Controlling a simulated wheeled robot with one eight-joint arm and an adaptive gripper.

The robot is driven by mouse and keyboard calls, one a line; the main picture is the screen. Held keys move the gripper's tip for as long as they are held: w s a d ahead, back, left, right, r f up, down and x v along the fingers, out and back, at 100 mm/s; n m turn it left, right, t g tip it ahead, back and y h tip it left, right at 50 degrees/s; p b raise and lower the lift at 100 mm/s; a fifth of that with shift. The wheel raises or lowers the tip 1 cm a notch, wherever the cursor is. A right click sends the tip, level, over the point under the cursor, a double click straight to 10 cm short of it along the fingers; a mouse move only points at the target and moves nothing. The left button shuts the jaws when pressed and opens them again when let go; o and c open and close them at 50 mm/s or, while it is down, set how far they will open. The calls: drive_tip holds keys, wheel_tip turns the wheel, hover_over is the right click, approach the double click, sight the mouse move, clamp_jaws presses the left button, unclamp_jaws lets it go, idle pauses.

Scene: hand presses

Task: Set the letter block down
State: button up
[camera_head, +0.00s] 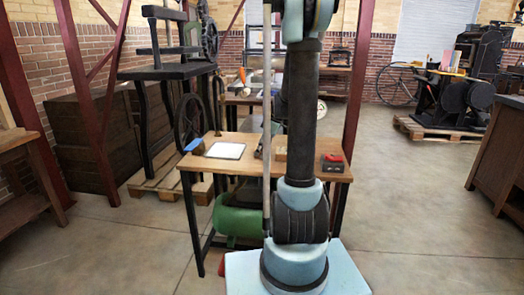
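My arm stands in the middle of the view and covers part of the wooden table (225,168) behind it. My gripper is mostly hidden behind my arm; a small dark part just left of the arm over the table may be its edge. I cannot see its fingers. A small tan block-like shape (280,154) shows beside the arm on the table; I cannot tell whether it is the letter block or whether anything holds it.
A white sheet or plate (225,151) lies on the table's left part, with a blue item (193,145) at the left edge. A red and black object (332,162) sits at the right end. A green rounded tank (238,218) is under the table. Open floor lies to the right.

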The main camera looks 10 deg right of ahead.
drive_tip(key=o, duration=0.4)
drive_tip(key=v, duration=1.2)
drive_tip(key=s+a+f+m+h, duration=0.1)
drive_tip(key=s+a+m, duration=0.15)
drive_tip(key=s, duration=0.65)
drive_tip(key=s+a+f+m+h, duration=0.15)
drive_tip(key=s+m, duration=0.25)
drive_tip(key=s, duration=0.5)
drive_tip(key=s+f+m, duration=0.2)
drive_tip(key=s+f, duration=0.1)
drive_tip(key=s, duration=0.2)
drive_tip(key=s+f+m+h, duration=0.1)
drive_tip(key=s+f+m, duration=0.2)
drive_tip(key=s, duration=0.2)
drive_tip(key=s+f+m, duration=0.2)
drive_tip(key=s+f, duration=0.1)
drive_tip(key=s, duration=0.2)
drive_tip(key=shift+s+a+f+m+t+h, duration=0.1)
drive_tip(key=shift+s+f+m+t+h, duration=0.1)
drive_tip(key=shift+f+m+t+h, duration=0.2)
